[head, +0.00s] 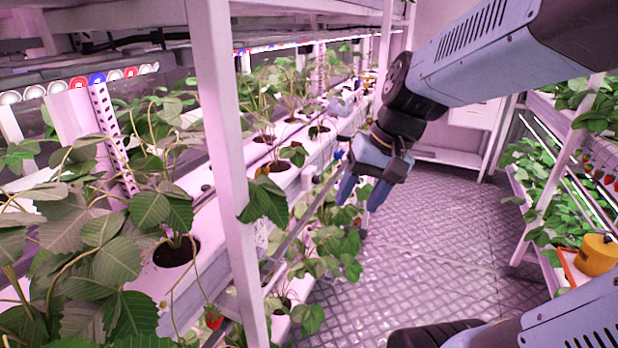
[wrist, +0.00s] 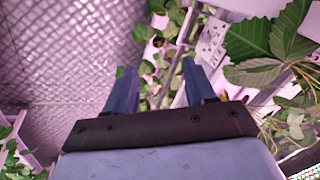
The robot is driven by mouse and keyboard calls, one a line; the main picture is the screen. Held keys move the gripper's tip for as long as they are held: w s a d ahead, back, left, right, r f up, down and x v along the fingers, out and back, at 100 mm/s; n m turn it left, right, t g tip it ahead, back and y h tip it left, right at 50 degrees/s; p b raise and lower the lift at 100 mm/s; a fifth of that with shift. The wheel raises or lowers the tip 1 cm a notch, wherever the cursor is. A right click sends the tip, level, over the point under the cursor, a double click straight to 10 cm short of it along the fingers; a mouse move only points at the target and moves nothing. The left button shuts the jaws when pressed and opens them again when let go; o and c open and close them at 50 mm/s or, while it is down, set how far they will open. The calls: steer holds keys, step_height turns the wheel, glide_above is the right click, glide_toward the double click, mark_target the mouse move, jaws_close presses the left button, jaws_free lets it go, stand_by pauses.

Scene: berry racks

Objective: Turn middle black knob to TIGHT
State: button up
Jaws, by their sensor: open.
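My gripper (head: 358,203) hangs in the aisle just right of the left rack in the head view, its two blue fingers pointing down and apart. In the wrist view my gripper (wrist: 156,70) is open, with nothing between the fingers but leaves and rack parts behind them. I cannot make out a black knob or a TIGHT mark in either view. A pale plate with small dark marks (wrist: 209,46) shows right of the fingers in the wrist view; its marks are too small to read.
The left rack's white post (head: 228,170) stands in front, with leafy strawberry plants (head: 100,235) in white troughs. A right rack holds more plants and a yellow object (head: 597,254) on an orange tray. The patterned aisle floor (head: 425,235) is clear.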

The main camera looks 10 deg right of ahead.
steer(key=w+a+f+m+g+y, duration=0.2)
steer(key=w+f+m+y, duration=0.15)
steer(key=w+y, duration=0.2)
steer(key=m+t+y, duration=0.5)
steer(key=m+t, duration=0.6)
steer(key=t, duration=0.1)
glide_toward(319, 181)
steer(key=shift+h, duration=0.25)
steer(key=x, duration=0.8)
steer(key=shift+r, duration=0.1)
steer(key=shift+c, duration=0.4)
